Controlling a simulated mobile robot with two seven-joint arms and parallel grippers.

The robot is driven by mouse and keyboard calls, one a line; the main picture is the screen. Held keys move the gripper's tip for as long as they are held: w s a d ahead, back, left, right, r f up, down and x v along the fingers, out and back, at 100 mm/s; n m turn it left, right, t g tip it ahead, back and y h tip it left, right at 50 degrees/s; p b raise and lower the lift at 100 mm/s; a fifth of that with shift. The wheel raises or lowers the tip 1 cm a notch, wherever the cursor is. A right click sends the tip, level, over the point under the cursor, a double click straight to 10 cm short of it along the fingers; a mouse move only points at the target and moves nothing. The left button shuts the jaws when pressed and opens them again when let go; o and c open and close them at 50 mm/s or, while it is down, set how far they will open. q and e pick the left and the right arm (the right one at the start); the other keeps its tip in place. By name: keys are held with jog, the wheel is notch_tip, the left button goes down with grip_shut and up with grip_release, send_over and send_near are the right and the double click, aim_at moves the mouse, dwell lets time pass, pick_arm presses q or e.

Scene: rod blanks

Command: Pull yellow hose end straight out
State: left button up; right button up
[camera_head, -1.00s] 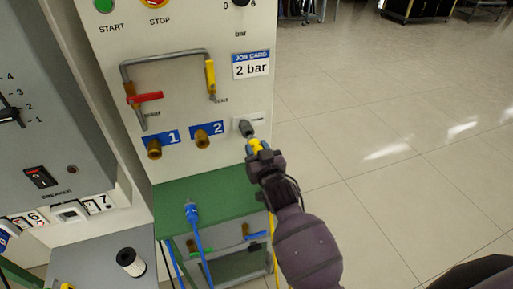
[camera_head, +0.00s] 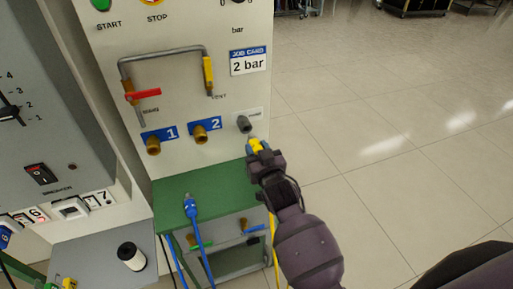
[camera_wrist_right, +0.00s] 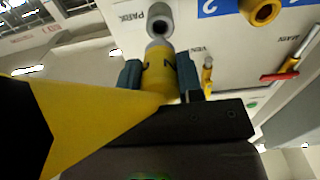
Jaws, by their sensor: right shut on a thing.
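The yellow hose end (camera_head: 255,144) is in my right gripper (camera_head: 260,152), which is shut on it in front of the white panel. The grey park socket (camera_head: 245,124) is on the panel, just up and left of the hose end. In the right wrist view the yellow hose end (camera_wrist_right: 160,72) sits between the two fingers, its grey tip pointing at the park socket (camera_wrist_right: 160,22). The socket's dark opening shows there, and the tip looks just clear of it. The yellow hose hangs below the gripper, partly hidden by my arm. My left gripper is not in view.
Brass ports 1 (camera_head: 153,145) and 2 (camera_head: 200,136) are left of the socket. A blue hose end (camera_head: 190,205) stands on the green shelf (camera_head: 225,185) below. A red-handled valve (camera_head: 143,96) and a yellow one (camera_head: 208,75) are above. Open floor lies to the right.

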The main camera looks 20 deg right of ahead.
dwell(0.3)
jog(key=shift+s, duration=0.2)
jog(key=shift+s+d+p, duration=0.1)
jog(key=shift+s+p, duration=1.5)
jog(key=shift+s, duration=1.2)
